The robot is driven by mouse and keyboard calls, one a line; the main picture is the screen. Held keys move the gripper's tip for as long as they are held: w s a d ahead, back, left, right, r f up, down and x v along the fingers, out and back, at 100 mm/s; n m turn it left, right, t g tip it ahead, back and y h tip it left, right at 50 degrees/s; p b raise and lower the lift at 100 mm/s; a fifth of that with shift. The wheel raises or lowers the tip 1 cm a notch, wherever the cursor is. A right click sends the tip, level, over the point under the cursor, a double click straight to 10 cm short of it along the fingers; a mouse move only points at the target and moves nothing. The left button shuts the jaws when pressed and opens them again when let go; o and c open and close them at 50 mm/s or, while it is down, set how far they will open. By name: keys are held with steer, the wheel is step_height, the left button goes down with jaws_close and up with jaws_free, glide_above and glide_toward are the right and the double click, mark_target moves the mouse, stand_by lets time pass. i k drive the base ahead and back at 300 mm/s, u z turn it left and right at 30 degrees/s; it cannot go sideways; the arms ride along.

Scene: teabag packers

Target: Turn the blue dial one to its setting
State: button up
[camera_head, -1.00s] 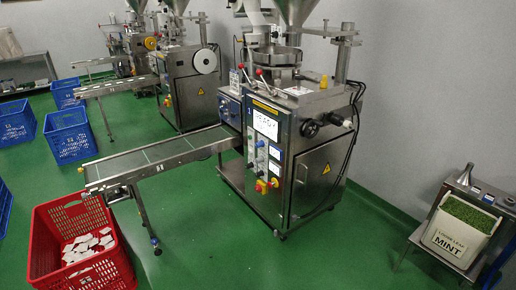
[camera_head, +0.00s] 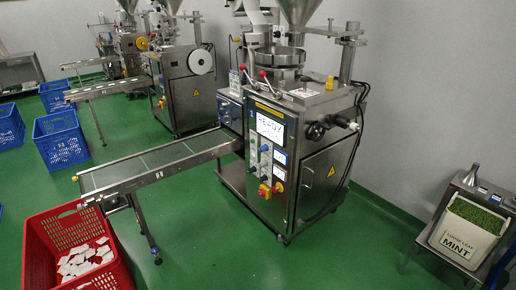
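The packing machine (camera_head: 318,185) stands in the middle of the view, its front panel facing me. A lit screen (camera_head: 270,129) reading READY is at the top of the panel. Below it is a column of small dials and switches (camera_head: 265,160), with white labels (camera_head: 281,156) to their right. One small control (camera_head: 265,148) looks bluish, but it is too small to tell its shape or where it points. A red and yellow knob (camera_head: 264,190) is at the bottom of the panel. My gripper is not in view.
A conveyor (camera_head: 150,168) sticks out left from the machine, above a red crate (camera_head: 105,275) of white teabags. Blue crates (camera_head: 62,150) and other machines stand at the back left. A mint tub (camera_head: 462,235) sits on a stand at right. Green floor before the machine is clear.

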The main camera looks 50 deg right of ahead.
mark_target(264, 147)
steer(key=z, duration=0.15)
steer(key=i, duration=1.4)
steer(key=u, duration=0.2)
